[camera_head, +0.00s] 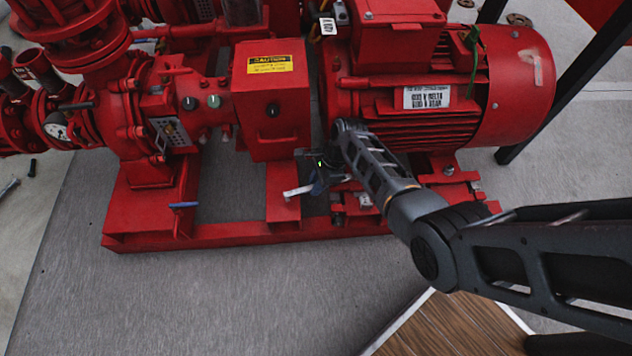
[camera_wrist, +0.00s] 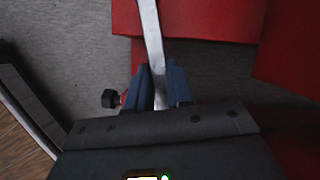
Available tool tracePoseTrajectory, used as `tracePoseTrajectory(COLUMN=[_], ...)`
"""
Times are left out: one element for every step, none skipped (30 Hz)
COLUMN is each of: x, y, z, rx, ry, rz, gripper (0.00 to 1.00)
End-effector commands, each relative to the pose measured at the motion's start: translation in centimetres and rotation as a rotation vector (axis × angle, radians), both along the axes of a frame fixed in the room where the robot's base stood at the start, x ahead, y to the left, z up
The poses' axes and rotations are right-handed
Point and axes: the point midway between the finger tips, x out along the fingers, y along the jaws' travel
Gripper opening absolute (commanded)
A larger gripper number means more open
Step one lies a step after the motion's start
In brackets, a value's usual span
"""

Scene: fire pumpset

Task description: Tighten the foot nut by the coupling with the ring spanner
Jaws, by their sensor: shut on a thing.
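My gripper (camera_head: 318,184) is low in front of the pump set, between the coupling guard and the motor. Its blue fingers (camera_wrist: 159,88) are shut on the metal ring spanner (camera_wrist: 152,40). The spanner's pale end (camera_head: 297,192) sticks out to the left in the head view, over the red base under the guard. The wrist view shows its shaft running up out of the frame, so that end is cut off there. I cannot make out the foot nut by the coupling; my gripper and arm cover part of the motor foot area.
The red coupling guard (camera_head: 271,118) with a caution label stands just behind the gripper. The red motor (camera_head: 425,95) is to its right. A dark knob-like bolt head (camera_wrist: 110,98) is left of the fingers. A blue-handled valve (camera_head: 183,205) sits at left. Grey floor in front is clear.

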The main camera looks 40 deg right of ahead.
Motion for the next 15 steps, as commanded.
tracePoseTrajectory(x=[0.0, 0.1, 0.1, 0.0, 0.1, 0.1, 0.1, 0.1, 0.1, 0.1, 0.1, 0.1, 0.1, 0.1, 0.1], y=[0.0, 0.0, 0.0, 0.0, 0.0, 0.0, 0.0, 0.0, 0.0, 0.0, 0.0, 0.0, 0.0, 0.0, 0.0], z=[0.1, 0.1, 0.1, 0.2, 0.3, 0.4, 0.5, 0.7, 0.9, 1.0, 1.2, 1.3, 1.5, 1.6, 1.8], rx=[0.0, 0.0, 0.0, 0.0, 0.0, 0.0, 0.0, 0.0, 0.0, 0.0, 0.0, 0.0, 0.0, 0.0, 0.0], ry=[-0.001, -0.001, -0.001, -0.001, -0.001, -0.001, -0.001, -0.001, -0.001, -0.001, -0.001, -0.001, -0.001, -0.001, -0.001], rz=[0.0, 0.0, 0.0, 0.0, 0.0, 0.0, 0.0, 0.0, 0.0, 0.0, 0.0, 0.0, 0.0, 0.0, 0.0], gripper=[0.0, 0.0, 0.0, 0.0, 0.0, 0.0, 0.0, 0.0, 0.0, 0.0, 0.0, 0.0, 0.0, 0.0, 0.0])
